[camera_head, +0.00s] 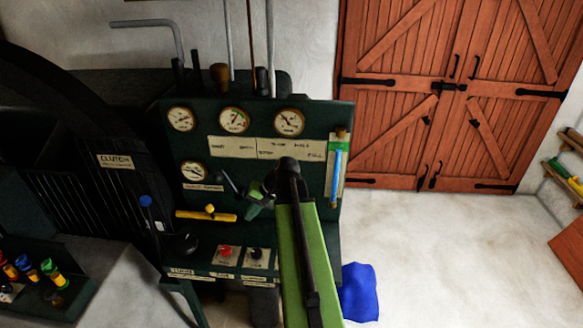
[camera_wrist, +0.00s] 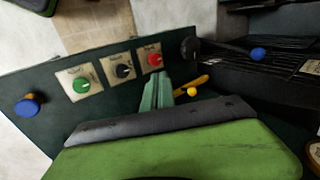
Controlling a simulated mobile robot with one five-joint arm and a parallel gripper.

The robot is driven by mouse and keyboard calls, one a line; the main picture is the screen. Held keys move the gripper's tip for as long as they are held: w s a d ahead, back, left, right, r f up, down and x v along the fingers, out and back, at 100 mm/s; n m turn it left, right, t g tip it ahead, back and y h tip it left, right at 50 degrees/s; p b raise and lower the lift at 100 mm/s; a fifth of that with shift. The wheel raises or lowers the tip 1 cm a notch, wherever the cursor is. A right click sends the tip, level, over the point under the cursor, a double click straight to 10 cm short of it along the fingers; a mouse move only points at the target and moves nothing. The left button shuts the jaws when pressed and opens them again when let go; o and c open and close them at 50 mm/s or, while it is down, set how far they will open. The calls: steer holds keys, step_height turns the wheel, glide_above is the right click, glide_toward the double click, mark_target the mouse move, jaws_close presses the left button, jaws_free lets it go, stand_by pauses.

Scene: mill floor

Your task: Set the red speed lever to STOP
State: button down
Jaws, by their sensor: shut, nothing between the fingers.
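I can make out no red lever in either view. My arm covers part of the dark green control panel (camera_head: 178,150), so a lever there may be hidden. A pale label strip (camera_head: 232,147) with small lettering, too small to read surely, runs below the gauges. My gripper (camera_head: 256,203) is in front of the middle of the panel, right of the yellow lever (camera_head: 218,216). In the wrist view my gripper (camera_wrist: 158,93) has its green fingers together and empty, between the red knob (camera_wrist: 155,60) and the yellow lever (camera_wrist: 190,90). Contact with the panel cannot be told.
A blue-knobbed lever (camera_head: 146,201) stands left of the panel, by the clutch label (camera_head: 115,161). Green (camera_wrist: 82,84) and black (camera_wrist: 122,71) knobs are nearby. Open floor (camera_head: 430,235) lies right, before wooden doors (camera_head: 400,100).

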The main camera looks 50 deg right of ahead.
steer(key=s+d+r+m+t+h+p, duration=0.1)
steer(key=s+d+r+m+t+p, duration=0.3)
steer(key=d, duration=0.7)
steer(key=s+d+r+m+t+h+b, duration=0.1)
steer(key=s+d+r+m, duration=0.1)
steer(key=s+d+r, duration=0.75)
steer(key=w+d+b+x, duration=0.1)
steer(key=b+x, duration=0.5)
steer(key=x, duration=1.1)
steer(key=shift+w+d+b, duration=0.2)
steer(key=shift+d+b, duration=0.2)
steer(key=shift+d, duration=0.2)
steer(key=shift+r, duration=0.1)
